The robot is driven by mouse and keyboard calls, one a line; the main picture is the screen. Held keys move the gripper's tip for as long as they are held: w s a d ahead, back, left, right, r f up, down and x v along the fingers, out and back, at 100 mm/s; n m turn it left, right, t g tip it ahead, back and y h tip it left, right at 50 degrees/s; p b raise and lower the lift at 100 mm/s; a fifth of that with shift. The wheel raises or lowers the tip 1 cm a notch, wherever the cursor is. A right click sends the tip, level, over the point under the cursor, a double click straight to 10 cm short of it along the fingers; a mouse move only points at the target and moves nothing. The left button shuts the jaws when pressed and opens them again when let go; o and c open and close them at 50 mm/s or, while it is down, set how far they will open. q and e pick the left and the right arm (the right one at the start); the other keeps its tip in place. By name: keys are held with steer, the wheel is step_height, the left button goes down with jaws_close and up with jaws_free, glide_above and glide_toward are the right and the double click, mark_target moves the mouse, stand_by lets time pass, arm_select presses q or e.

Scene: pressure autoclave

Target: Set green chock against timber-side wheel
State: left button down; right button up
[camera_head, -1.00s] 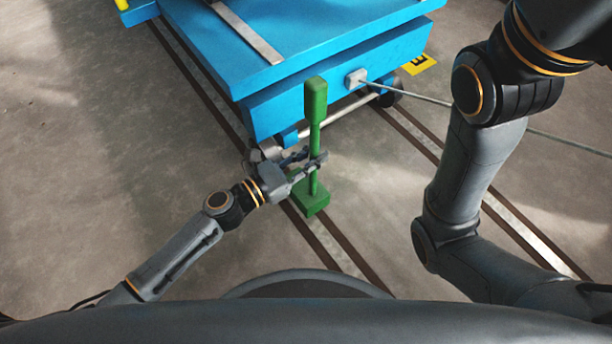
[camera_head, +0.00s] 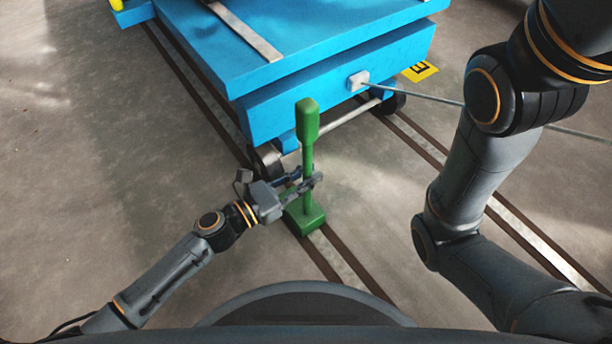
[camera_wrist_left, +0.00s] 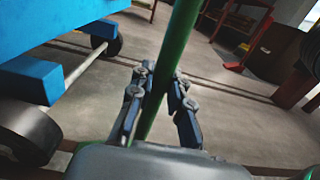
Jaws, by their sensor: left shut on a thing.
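The green chock (camera_head: 304,221) has a block base and an upright handle with a thicker grip on top. My left gripper (camera_head: 308,180) is shut around the handle's shaft; the wrist view also shows the green shaft (camera_wrist_left: 179,40) between both fingers. The chock's base appears over the left rail, on my side of the blue cart's near left wheel (camera_head: 267,160), with a gap between them. Whether the base touches the rail is unclear. That wheel also shows in the left wrist view (camera_wrist_left: 27,130). The other near wheel (camera_head: 391,102) is farther right. I cannot tell which is timber-side.
The blue cart (camera_head: 340,88) stands on two floor rails. A thin cable (camera_head: 440,101) runs from its end to the right. A yellow marking (camera_head: 420,71) lies beside it. Red furniture (camera_wrist_left: 240,22) stands in the wrist view's background. Floor at left is clear.

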arm_select(q)
steer(key=c, duration=1.7)
jaws_free()
steer(key=shift+f, duration=0.2)
steer(key=o, duration=0.4)
steer(key=shift+r, duration=0.1)
steer(key=shift+r, duration=0.15)
steer(key=shift+p+v, duration=1.8)
steer(key=shift+v, duration=4.2)
